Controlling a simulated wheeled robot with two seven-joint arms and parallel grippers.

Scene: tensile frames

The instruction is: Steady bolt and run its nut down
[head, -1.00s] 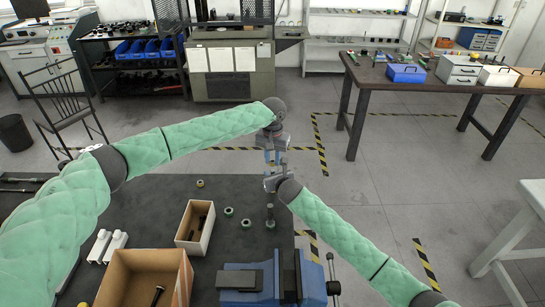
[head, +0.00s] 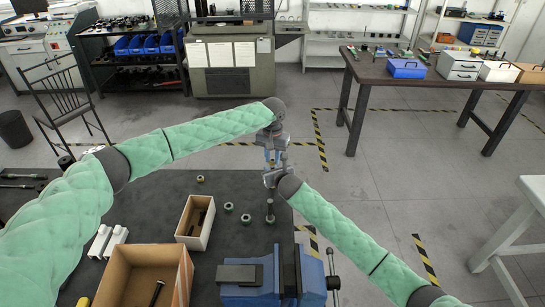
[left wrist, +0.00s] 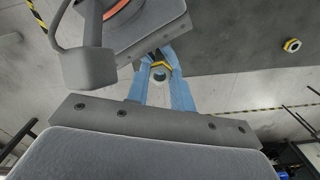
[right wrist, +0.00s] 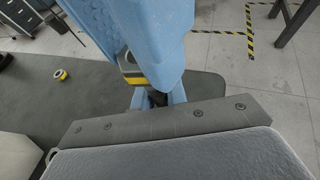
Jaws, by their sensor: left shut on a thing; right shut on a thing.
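My left gripper (head: 274,160) is shut on a nut with a yellow band (left wrist: 160,66), seen between its blue fingers in the left wrist view. The nut also shows in the right wrist view (right wrist: 131,72). My right gripper (head: 270,177) is just below the left one, shut on a dark bolt (right wrist: 157,98) that is mostly hidden by the fingers. The nut is right above the right fingers. How far it sits on the thread cannot be told. Both grippers are above the bench's far right edge.
On the dark bench (head: 150,205) stand a dark upright bolt (head: 270,211), a yellow-topped nut (head: 200,179), two green-ringed nuts (head: 229,206), a white box (head: 183,221), a cardboard box (head: 118,267) and a blue vise (head: 250,290). A second table (head: 440,83) stands behind right.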

